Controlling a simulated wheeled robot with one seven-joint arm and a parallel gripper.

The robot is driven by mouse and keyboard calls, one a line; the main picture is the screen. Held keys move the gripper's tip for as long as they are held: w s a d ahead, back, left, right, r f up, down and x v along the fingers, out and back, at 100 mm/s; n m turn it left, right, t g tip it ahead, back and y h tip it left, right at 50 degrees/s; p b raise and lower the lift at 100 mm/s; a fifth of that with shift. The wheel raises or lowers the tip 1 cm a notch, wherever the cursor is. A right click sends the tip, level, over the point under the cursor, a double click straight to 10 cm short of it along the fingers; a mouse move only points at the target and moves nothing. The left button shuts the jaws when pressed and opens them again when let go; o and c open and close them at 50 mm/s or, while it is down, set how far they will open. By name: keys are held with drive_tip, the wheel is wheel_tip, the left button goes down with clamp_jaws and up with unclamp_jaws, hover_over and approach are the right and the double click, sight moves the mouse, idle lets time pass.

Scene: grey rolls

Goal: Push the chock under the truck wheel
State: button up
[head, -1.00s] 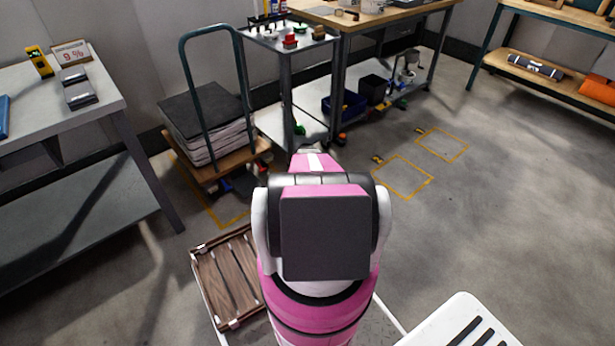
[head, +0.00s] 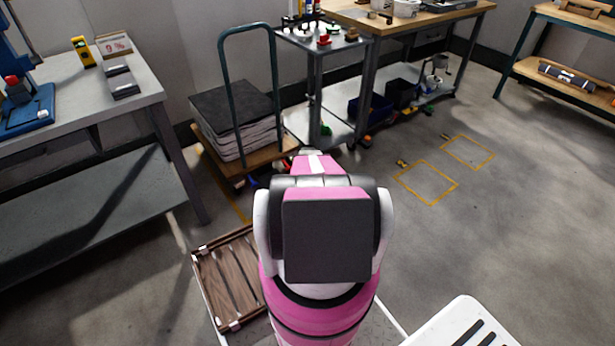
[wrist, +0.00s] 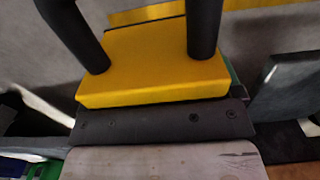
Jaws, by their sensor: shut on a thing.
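The platform truck (head: 226,168) has a wooden deck, a dark green hoop handle and a stack of grey sheets on it. It stands between the left bench and the metal cart in the head view. The yellow chock (wrist: 150,75) shows in the wrist view, with the two dark fingers of my gripper (wrist: 150,55) on either side of it. My gripper is shut on the chock. The chock's lower edge lies close to a dark bar with screws (wrist: 160,122) and a pale wooden board (wrist: 165,160). I cannot make out the truck wheel. My arm hides the gripper in the head view.
A grey bench (head: 150,90) stands left of the truck and a metal cart (head: 316,90) right of it. Small items lie on the floor by the truck. Open floor with yellow marked squares (head: 428,183) lies to the right.

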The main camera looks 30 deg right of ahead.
drive_tip(key=shift+f, duration=3.65)
drive_tip(key=shift+f, duration=0.35)
drive_tip(key=o, duration=1)
wheel_tip(320, 180, up, 11)
